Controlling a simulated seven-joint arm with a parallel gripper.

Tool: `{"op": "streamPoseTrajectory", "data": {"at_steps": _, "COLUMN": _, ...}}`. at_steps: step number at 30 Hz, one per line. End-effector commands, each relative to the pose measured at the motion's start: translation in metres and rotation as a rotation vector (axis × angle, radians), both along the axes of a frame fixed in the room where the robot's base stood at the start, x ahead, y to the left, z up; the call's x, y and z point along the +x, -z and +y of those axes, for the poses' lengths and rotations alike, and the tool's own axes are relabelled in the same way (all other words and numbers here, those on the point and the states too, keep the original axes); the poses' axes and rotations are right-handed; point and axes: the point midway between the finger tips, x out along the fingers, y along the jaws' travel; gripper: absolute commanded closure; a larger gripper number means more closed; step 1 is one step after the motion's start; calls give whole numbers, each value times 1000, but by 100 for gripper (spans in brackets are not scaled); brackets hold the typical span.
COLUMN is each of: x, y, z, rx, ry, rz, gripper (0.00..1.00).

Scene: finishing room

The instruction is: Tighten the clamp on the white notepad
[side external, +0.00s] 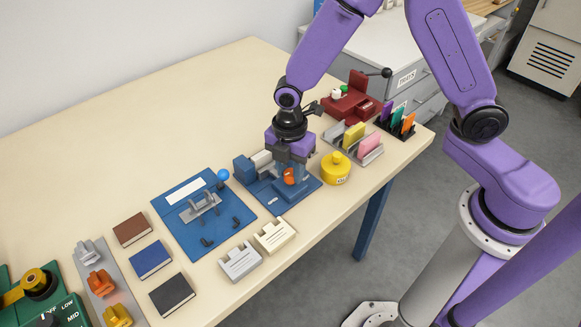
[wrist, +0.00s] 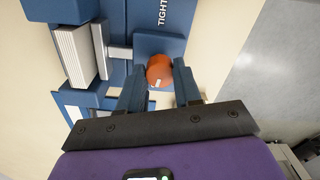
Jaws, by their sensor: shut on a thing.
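The blue clamp (side external: 276,193) stands on the table, with the white notepad (side external: 261,158) at its far left end. In the wrist view the white notepad (wrist: 75,56) sits between a blue block (wrist: 60,10) and the clamp's flat moving jaw (wrist: 99,49). A grey shaft (wrist: 119,53) runs from that jaw to a blue upright and the orange knob (wrist: 159,72). My gripper (side external: 289,173) points down over the clamp and is shut on the orange knob. Any small gap between jaw and notepad is hard to judge. The label reading "TIGHT" is cut off.
A yellow round tin (side external: 336,170) stands close right of the clamp. A grey card holder (side external: 345,141) and a red machine (side external: 351,100) are behind. A blue lever board (side external: 180,222) lies close left. Two small pale stands (side external: 275,236) sit in front, near the table edge.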

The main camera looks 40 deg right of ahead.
Motion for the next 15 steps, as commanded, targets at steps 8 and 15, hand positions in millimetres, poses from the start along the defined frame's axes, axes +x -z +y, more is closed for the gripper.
{"op": "streamPoseTrajectory", "data": {"at_steps": 8, "x": 0, "y": 0, "z": 0, "rx": -1, "ry": 249, "rz": 1, "gripper": 97}}
{"op": "streamPoseTrajectory", "data": {"at_steps": 15, "x": 0, "y": 0, "z": 0, "rx": 0, "ry": 477, "rz": 0, "gripper": 97}}
